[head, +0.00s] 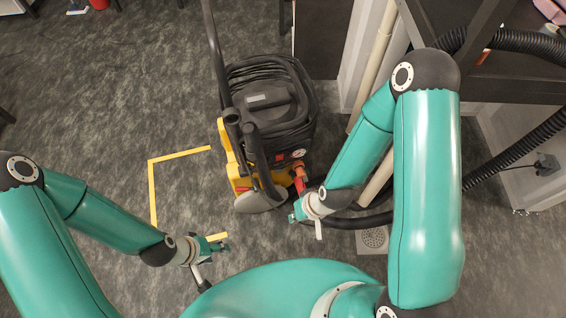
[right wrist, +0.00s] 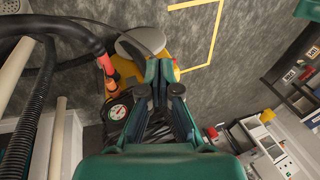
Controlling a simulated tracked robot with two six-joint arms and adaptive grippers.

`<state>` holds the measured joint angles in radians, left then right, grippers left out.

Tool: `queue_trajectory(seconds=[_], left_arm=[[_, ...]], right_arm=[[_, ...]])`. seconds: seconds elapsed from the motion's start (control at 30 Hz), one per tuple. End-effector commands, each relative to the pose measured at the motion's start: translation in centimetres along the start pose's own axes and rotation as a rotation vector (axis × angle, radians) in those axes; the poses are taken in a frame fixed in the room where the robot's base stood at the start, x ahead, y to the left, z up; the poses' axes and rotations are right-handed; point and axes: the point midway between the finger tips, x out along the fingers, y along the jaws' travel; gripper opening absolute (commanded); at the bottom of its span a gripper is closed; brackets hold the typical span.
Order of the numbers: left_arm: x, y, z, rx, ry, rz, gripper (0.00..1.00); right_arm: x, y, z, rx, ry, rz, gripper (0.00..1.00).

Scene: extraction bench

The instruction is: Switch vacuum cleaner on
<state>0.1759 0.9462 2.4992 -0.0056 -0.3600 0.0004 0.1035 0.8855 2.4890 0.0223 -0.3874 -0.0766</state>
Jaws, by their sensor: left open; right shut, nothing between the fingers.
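The vacuum cleaner (head: 268,100) is black with a yellow base and stands upright on the floor in the middle of the head view. A small red patch (head: 279,158) and a round white gauge (head: 298,153) sit on its near side. The gauge also shows in the right wrist view (right wrist: 118,112), partly beside my fingers. My right gripper (head: 295,217) is shut and empty, just in front of the vacuum's near right side; its fingers (right wrist: 160,92) cover part of the machine in the wrist view. My left gripper (head: 216,264) is open and empty, lower left of the vacuum.
An orange-red hose fitting (head: 299,176) and a black hose (head: 362,221) lie close to my right gripper. A dark bench and ribbed hoses (head: 520,145) stand at the right. Yellow tape (head: 153,190) marks the floor at left, where it is clear.

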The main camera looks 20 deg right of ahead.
Motion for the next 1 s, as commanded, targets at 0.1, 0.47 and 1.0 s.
queue_trajectory(seconds=[0.1,0.47,1.0], left_arm=[[6.5,-2.4,0.0,-0.001,-0.001,0.000,0.52],[20.1,-7.2,-0.1,-0.001,0.000,0.000,0.52],[39.2,-14.2,-0.2,-0.001,0.000,0.000,0.52]], right_arm=[[5.0,2.0,-1.9,-0.090,0.079,0.010,0.00],[12.6,5.5,-7.8,-0.372,0.315,0.071,0.00],[20.4,9.2,-13.7,-0.754,0.643,0.239,0.00]])
